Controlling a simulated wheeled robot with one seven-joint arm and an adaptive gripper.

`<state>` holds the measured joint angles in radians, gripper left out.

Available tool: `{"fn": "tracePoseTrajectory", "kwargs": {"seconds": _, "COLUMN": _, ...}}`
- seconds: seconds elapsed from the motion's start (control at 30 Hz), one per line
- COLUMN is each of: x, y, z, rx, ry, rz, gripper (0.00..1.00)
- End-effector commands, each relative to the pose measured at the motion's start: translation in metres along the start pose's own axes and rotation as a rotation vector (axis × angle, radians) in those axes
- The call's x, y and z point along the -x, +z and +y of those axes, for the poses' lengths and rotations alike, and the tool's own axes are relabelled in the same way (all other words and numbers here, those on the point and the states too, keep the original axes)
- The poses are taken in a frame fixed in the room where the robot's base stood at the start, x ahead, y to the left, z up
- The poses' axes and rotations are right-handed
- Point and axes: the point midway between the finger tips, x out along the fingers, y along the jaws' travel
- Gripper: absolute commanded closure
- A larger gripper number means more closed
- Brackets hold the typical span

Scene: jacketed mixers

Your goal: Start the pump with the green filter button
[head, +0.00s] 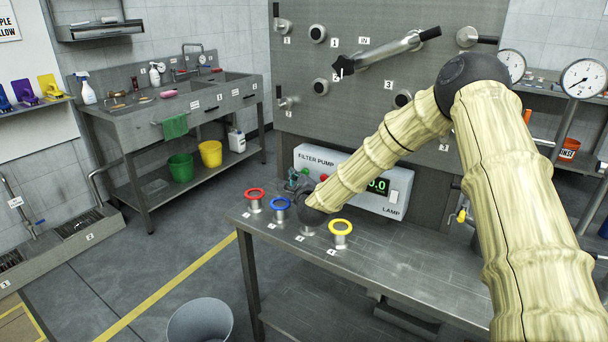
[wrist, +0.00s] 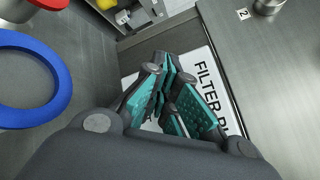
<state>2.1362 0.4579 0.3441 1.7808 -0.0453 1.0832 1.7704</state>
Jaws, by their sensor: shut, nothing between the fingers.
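The pale pump box (head: 345,165), lettered FILTER PUMP, stands at the back of the steel bench. My gripper (head: 297,178) is shut and empty, close in front of the box's left end. In the wrist view, its teal fingers (wrist: 168,80) overlap the white lettered panel (wrist: 211,60). I cannot tell whether they touch it.
Red (head: 255,194), blue (head: 280,205) and yellow (head: 341,228) ring handles rise from the steel bench (head: 400,262), near my forearm. A lamp switch (head: 394,196) is at the box's right. The bench's front right is clear. A grey bin (head: 200,322) stands on the floor.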

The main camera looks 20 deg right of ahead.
Motion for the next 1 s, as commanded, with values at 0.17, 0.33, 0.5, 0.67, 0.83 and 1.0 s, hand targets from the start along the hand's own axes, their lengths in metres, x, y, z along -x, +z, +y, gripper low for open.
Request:
{"fn": "tracePoseTrajectory", "kwargs": {"seconds": 0.17, "x": 0.0000, "y": 0.0000, "z": 0.0001, "rx": 0.000, "ry": 0.000, "rz": 0.000, "gripper": 1.00}}
{"fn": "tracePoseTrajectory", "kwargs": {"seconds": 0.33, "x": 0.0000, "y": 0.0000, "z": 0.0001, "rx": 0.000, "ry": 0.000, "rz": 0.000, "gripper": 1.00}}
{"fn": "tracePoseTrajectory", "kwargs": {"seconds": 0.5, "x": 0.0000, "y": 0.0000, "z": 0.0001, "rx": 0.000, "ry": 0.000, "rz": 0.000, "gripper": 1.00}}
{"fn": "tracePoseTrajectory", "kwargs": {"seconds": 0.67, "x": -0.0001, "y": -0.0002, "z": 0.0001, "rx": 0.000, "ry": 0.000, "rz": 0.000, "gripper": 1.00}}
{"fn": "tracePoseTrajectory", "kwargs": {"seconds": 0.83, "x": -0.0025, "y": -0.0031, "z": -0.0014, "rx": -0.001, "ry": -0.001, "rz": 0.001, "gripper": 1.00}}
{"fn": "tracePoseTrajectory", "kwargs": {"seconds": 1.0, "x": -0.0056, "y": -0.0047, "z": -0.0040, "rx": 0.000, "ry": 0.000, "rz": 0.000, "gripper": 1.00}}
